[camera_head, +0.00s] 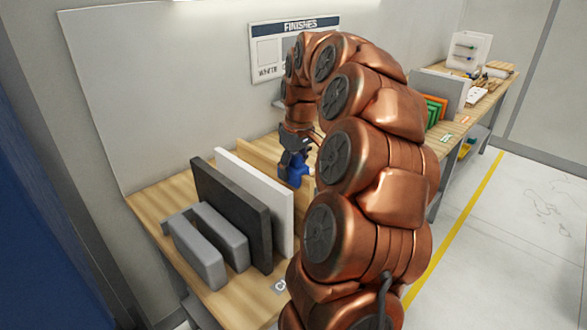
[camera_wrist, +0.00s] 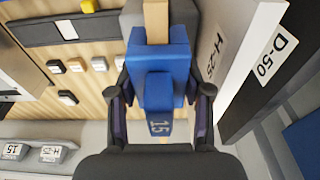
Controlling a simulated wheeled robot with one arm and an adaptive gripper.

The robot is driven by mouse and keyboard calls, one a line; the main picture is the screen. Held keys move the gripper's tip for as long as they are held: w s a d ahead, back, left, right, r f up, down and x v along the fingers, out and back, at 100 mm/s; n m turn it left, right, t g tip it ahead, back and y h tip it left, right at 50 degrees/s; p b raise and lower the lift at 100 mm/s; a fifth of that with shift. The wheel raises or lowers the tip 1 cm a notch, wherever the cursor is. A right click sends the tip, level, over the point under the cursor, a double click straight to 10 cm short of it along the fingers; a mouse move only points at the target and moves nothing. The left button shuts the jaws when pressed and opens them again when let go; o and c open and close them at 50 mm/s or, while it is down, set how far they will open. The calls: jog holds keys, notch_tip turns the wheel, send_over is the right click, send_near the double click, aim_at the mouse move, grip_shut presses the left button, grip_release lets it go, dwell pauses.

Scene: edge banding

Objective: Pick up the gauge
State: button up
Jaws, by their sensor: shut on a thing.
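The gauge (camera_wrist: 158,95) is a blue stepped block marked 15, seen in the middle of the wrist view. My gripper (camera_wrist: 160,84) has one finger on each side of it and is shut on it. In the head view my gripper (camera_head: 293,146) points down, with the blue gauge (camera_head: 293,172) at its tip, beside the standing boards. A light wooden strip (camera_wrist: 157,20) and a grey part show just beyond the gauge in the wrist view. I cannot tell whether the gauge touches them. My arm hides part of the bench.
A white board (camera_head: 255,195) and a dark board (camera_head: 232,210) stand upright close to the left of my gripper, with grey blocks (camera_head: 210,240) in front. Several small labelled blocks (camera_wrist: 75,65) lie on the wooden surface. Green and orange panels (camera_head: 432,112) stand farther right.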

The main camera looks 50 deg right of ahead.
jog(key=c, duration=0.3)
jog(key=shift+r+b, duration=0.85)
jog(key=shift+r, duration=0.85)
jog(key=s+a+r+b, duration=0.1)
jog(key=s+a+b, duration=0.4)
jog(key=s, duration=0.8)
jog(key=shift+s+a+r+p, duration=0.15)
jog(key=shift+s+r+p, duration=0.3)
jog(key=shift+r, duration=0.85)
jog(key=shift+s+a+r+p, duration=0.15)
jog(key=shift+r+p, duration=0.45)
jog(key=shift+r, duration=0.65)
jog(key=shift+s+a+r+p, duration=0.1)
jog(key=shift+s+r+p, duration=0.35)
jog(key=shift+r, duration=0.85)
jog(key=shift+w, duration=0.1)
